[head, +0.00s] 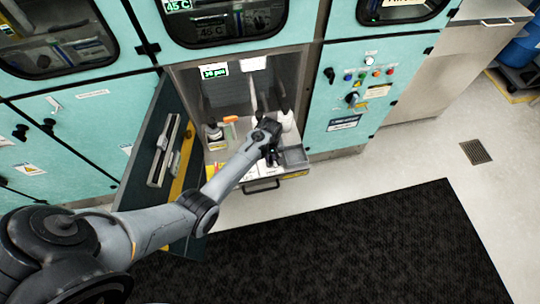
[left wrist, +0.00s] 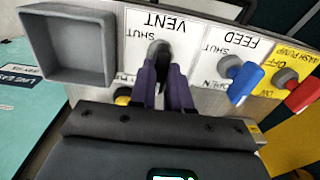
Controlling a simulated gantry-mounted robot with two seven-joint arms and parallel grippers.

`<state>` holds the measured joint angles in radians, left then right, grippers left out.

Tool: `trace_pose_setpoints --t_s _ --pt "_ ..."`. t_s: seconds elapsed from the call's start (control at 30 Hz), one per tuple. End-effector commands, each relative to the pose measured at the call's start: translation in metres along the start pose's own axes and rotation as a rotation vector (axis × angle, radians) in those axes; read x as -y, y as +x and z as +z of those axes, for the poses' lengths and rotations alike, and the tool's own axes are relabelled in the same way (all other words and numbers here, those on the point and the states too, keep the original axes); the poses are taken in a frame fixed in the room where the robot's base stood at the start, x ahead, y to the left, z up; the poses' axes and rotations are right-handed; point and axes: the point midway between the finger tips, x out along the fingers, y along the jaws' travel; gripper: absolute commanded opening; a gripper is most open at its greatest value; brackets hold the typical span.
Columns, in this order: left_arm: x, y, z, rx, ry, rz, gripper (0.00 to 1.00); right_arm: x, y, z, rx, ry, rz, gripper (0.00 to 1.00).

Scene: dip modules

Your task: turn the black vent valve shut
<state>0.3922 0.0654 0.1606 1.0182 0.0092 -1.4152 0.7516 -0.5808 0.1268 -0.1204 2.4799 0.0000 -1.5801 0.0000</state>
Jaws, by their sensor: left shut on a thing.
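The black vent valve (left wrist: 158,49) shows in the left wrist view under an upside-down VENT label with a SHUT mark beside it. Its rounded hub is visible, while its handle is mostly hidden between my fingers. My left gripper (left wrist: 164,75) is shut on the valve, one dark purple finger on each side. In the head view, my left gripper (head: 270,153) reaches into the open bay above the pull-out tray, and the valve is hidden there. The exact angle of the handle is not clear. My right gripper is not in view.
The blue FEED valve (left wrist: 243,79) sits right of the vent valve. Farther right is the red wash pump handle (left wrist: 302,94). An empty grey bin (left wrist: 67,47) stands left. An open cabinet door (head: 150,150) flanks my left arm. A dark mat (head: 350,240) covers the floor.

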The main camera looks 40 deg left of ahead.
Motion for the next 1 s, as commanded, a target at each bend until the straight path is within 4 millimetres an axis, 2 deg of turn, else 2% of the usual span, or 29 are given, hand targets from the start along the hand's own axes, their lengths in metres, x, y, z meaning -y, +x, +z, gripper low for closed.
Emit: trace_pose_setpoints --t_s 0.37,1.0 --pt "0.001 -0.003 0.0 0.001 0.109 -0.002 0.0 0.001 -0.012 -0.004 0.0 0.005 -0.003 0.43" --pt "0.0 -0.002 -0.001 0.0 0.682 -0.002 0.0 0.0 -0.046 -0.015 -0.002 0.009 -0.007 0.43"
